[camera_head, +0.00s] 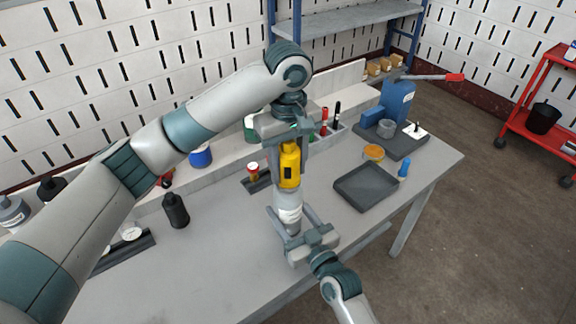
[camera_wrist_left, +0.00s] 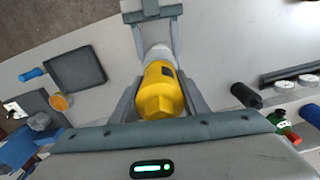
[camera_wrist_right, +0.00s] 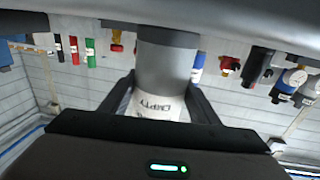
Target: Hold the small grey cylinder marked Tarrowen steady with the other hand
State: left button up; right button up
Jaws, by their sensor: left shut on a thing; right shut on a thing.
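The small grey cylinder (camera_head: 289,199) stands roughly in line below a yellow part (camera_head: 290,168), above the table. My right gripper (camera_head: 288,215) is shut on the cylinder from the near side. My left gripper (camera_head: 288,180) reaches down from above and is shut on the yellow part; in the left wrist view the yellow part (camera_wrist_left: 160,92) has a hexagonal end and sits against the cylinder. The joint between them is partly hidden by fingers.
A dark empty tray (camera_head: 366,188) lies to the right, with an orange-topped tin (camera_head: 373,153) and a blue piece (camera_head: 403,168) nearby. A blue press (camera_head: 396,100) stands behind. A black bottle (camera_head: 175,211) stands on the left. The front table is clear.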

pick_arm(q)
jog(key=n, duration=0.3)
jog(key=shift+n, duration=0.3)
jog(key=shift+n, duration=0.6)
jog(key=n, duration=0.4)
jog(key=shift+n, duration=0.3)
jog(key=o, duration=1.2)
jog(key=shift+r, duration=1.3)
